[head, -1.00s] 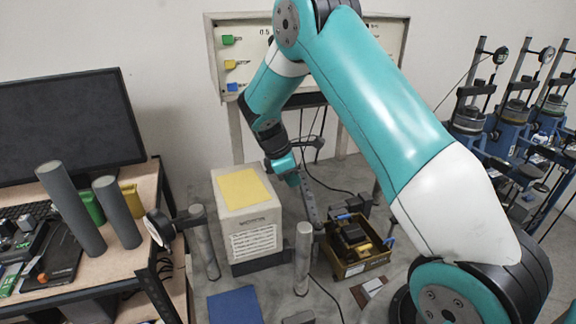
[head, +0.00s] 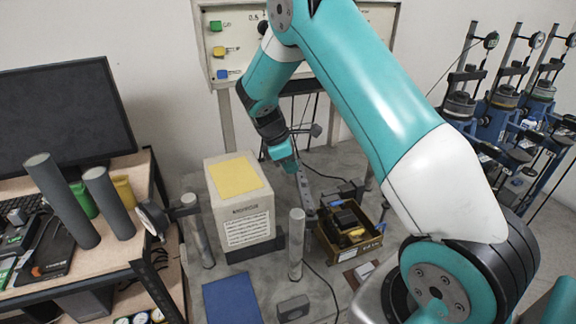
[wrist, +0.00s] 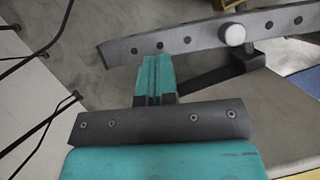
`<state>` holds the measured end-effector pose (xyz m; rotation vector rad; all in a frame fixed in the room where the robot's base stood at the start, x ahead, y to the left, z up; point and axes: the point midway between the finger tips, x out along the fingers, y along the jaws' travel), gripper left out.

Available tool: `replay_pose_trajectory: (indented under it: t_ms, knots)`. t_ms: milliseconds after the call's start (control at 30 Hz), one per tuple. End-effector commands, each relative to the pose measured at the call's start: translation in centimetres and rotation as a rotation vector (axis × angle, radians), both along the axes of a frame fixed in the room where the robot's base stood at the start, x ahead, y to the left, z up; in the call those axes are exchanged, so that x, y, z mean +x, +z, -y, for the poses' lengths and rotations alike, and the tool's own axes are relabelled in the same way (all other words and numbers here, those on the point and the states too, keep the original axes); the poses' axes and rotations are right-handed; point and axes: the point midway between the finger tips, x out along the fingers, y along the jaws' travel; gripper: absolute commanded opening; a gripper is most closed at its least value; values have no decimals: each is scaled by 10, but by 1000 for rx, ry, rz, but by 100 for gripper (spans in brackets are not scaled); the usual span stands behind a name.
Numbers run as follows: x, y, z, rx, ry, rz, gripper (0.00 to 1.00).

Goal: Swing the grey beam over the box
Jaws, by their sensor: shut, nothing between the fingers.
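The grey beam (head: 306,191) is a narrow bar with a row of holes, just right of the box in the head view. In the wrist view the beam (wrist: 190,40) crosses the top, with a white round knob on it. The box (head: 246,222) is pale, with a yellow top and a printed label, and stands upright on the grey surface. My gripper (head: 288,163) is at the beam's far end, behind and right of the box. In the wrist view its teal fingers (wrist: 155,62) are together and empty, right at the beam's edge. I cannot tell whether they touch it.
A grey post (head: 297,243) stands in front of the beam, and another post (head: 198,232) stands left of the box. An open crate of parts (head: 330,247) is right of the beam. A blue mat (head: 232,300) lies in front. A panel (head: 235,50) stands behind.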

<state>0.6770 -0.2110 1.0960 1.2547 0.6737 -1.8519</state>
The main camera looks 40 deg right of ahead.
Motion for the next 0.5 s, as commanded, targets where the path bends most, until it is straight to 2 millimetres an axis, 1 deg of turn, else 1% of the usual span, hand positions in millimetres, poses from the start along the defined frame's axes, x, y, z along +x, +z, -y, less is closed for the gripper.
replay_pose_trajectory:
  t_ms: [267,500]
  knots:
    - [-9,0,21,1,-130,-1,0]
    - [-31,0,50,0,-346,-2,0]
